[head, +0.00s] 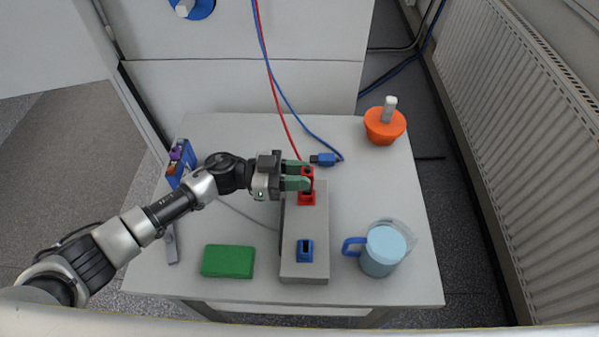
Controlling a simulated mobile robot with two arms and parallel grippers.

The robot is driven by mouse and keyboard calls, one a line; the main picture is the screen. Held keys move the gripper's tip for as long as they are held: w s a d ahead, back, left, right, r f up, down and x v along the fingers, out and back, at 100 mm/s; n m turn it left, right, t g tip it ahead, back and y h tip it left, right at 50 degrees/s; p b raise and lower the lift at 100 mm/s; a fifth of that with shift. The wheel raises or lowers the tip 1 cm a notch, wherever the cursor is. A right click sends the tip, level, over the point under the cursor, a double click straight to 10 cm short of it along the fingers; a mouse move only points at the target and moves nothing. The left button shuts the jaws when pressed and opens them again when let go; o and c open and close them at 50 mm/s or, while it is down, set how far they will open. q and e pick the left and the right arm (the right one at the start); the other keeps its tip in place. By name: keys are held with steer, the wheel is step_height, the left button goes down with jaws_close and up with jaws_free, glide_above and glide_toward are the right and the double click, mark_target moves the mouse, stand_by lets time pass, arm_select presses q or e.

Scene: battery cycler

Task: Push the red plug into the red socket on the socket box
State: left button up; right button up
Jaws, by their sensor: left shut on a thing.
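The grey socket box (305,222) lies on the white table with its long side running front to back. Its red socket (307,199) is near the far end and its blue socket (305,250) near the front end. My left gripper (306,176) comes in from the left and is shut on the red plug (308,174), whose red cable (285,125) runs up and away. The plug is at the red socket's far side in the picture; I cannot tell whether it is in the socket or above it. My right gripper is not in view.
A blue plug (323,159) on a blue cable lies behind the box. A blue-handled jug (381,250) stands right of the box, a green block (228,261) left. An orange pot (385,124) is at the back right, a blue box (181,162) at the left edge.

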arm_select(q)
steer(key=shift+f+b, duration=0.45)
steer(key=shift+f, duration=0.35)
stand_by(0.5)
stand_by(0.9)
steer(key=shift+f, duration=0.25)
steer(key=shift+s+f, duration=0.2)
steer(key=shift+f, duration=0.15)
stand_by(0.4)
steer(key=o, duration=1)
steer(key=shift+f, duration=0.1)
steer(key=shift+a+f, duration=0.1)
steer(key=shift+a, duration=0.35)
steer(key=shift+a+r+b, duration=0.2)
steer(key=shift+a+b, duration=0.2)
steer(key=shift+a, duration=1.25)
steer(key=shift+a+r+b, duration=0.15)
steer(key=shift+a+b, duration=0.25)
steer(key=shift+a, duration=1.25)
